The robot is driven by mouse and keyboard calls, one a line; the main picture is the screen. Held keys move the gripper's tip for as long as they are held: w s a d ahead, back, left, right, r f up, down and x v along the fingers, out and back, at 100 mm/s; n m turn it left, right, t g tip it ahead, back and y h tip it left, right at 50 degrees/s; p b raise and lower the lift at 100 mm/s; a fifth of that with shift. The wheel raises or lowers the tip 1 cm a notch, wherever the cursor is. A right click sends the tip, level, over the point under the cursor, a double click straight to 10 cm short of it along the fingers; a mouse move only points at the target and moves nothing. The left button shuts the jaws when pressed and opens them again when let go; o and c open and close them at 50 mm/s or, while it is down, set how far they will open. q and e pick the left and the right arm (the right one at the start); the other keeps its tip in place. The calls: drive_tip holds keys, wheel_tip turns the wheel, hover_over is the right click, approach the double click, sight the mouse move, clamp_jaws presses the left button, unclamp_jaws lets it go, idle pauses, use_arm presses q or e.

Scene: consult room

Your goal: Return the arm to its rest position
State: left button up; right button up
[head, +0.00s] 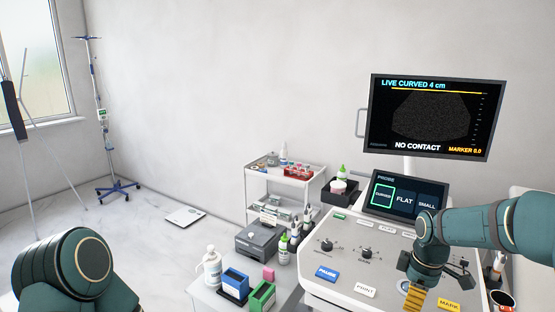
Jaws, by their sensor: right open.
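My right arm comes in from the right edge over the ultrasound console (345,292). Its gripper (418,299) points down above the console's front right part, close to the round control and the yellow MARK key (448,304). A ridged yellow finger shows at its lower end. The gripper is open, and I see nothing held in it. Whether it touches the panel, I cannot tell. Of my left arm only a green rounded link shows at the bottom left. My left gripper is out of view.
The monitor (432,117) reads NO CONTACT above the probe touchscreen (405,197). Left of the console, a side table (204,295) holds a pump bottle (212,268), blue and green boxes and a grey device. A white trolley (262,183) stands behind. Open floor lies at left.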

drive_tip(key=s+a+f+m+y, duration=0.1)
drive_tip(key=s+a+f+m, duration=0.1)
drive_tip(key=a+f, duration=0.5)
drive_tip(key=s+a+f+m+y, duration=0.1)
drive_tip(key=s+a+f+m, duration=0.2)
drive_tip(key=f, duration=0.6)
drive_tip(key=s+a+f+m+t+y, duration=0.1)
drive_tip(key=s+a+f+m, duration=0.6)
drive_tip(key=s+a+f, duration=0.2)
drive_tip(key=s+a, duration=0.2)
drive_tip(key=s, duration=0.1)
drive_tip(key=shift+s+a+m+y, duration=0.25)
drive_tip(key=shift+s+m+y, duration=0.15)
drive_tip(key=shift+d, duration=0.1)
